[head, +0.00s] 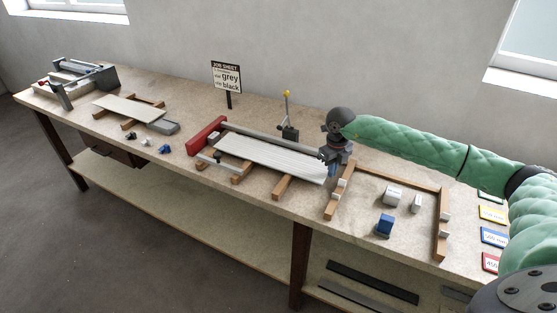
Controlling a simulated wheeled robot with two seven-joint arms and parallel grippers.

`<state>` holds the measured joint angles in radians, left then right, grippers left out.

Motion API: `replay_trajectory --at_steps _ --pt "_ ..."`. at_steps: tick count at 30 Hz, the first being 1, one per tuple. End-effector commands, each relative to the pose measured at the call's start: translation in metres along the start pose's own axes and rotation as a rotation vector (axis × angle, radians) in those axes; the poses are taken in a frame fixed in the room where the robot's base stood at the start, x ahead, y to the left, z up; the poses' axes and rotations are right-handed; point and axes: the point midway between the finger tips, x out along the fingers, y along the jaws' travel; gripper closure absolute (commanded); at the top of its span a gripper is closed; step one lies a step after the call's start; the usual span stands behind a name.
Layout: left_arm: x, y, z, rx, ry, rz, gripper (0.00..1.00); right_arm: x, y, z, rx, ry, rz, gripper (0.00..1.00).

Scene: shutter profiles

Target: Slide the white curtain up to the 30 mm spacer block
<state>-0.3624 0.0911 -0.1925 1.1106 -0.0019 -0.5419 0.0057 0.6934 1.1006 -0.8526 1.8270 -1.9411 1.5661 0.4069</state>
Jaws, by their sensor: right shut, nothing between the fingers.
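The white curtain (268,158) is a long ribbed white panel lying on wooden bars in the middle of the bench. My right gripper (332,170) is shut and empty, pointing down at the curtain's right end; I cannot tell whether it touches it. A blue block (384,225) and a pale block (393,195) stand on the bench to the right. No 30 mm marking is readable, so I cannot tell which block is the spacer. My left gripper is not in view.
A red end piece (207,135) stands at the curtain's left end. A job sheet sign (226,78) and a small stand with a yellow top (288,120) are behind. A wooden frame (440,225) and coloured cards (493,237) lie right. Bare bench (230,195) lies in front.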

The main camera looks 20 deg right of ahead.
Motion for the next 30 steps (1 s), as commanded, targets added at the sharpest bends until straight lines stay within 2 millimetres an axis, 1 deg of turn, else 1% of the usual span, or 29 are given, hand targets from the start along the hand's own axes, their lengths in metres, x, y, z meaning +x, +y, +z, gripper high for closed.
replay_trajectory --at_steps 14,30 --pt "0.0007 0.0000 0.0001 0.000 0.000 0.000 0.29 0.0003 0.0011 0.0013 0.000 0.000 0.000 1.00" --pt "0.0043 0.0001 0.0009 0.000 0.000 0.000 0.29 0.0008 0.0065 0.0102 -0.001 0.001 0.001 1.00"
